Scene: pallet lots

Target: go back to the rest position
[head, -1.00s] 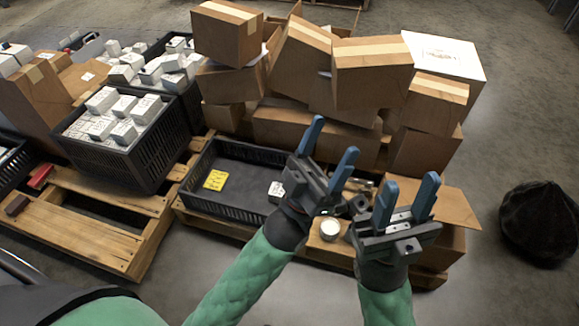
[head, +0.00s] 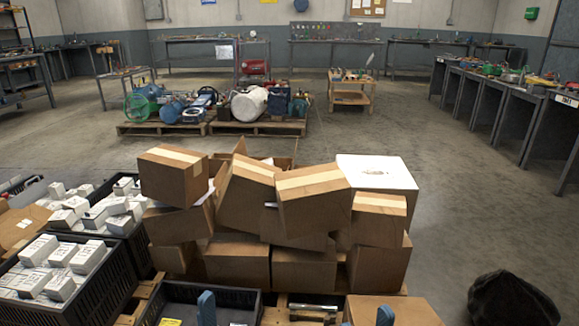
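My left gripper (head: 206,309) shows only as a blue fingertip at the bottom edge of the head view, in front of the black tray (head: 240,298). My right gripper (head: 385,316) shows only as a blue fingertip at the bottom edge, in front of a brown carton (head: 410,312). The rest of both grippers and both arms is below the picture, so whether they are open or hold anything is hidden.
Stacked brown cartons (head: 240,262) and a white-topped box (head: 380,173) stand ahead. Black crates (head: 105,288) of white boxes are at left. A black sack (head: 510,300) lies at right. Loaded pallets (head: 255,127) and benches stand farther back, with open floor between.

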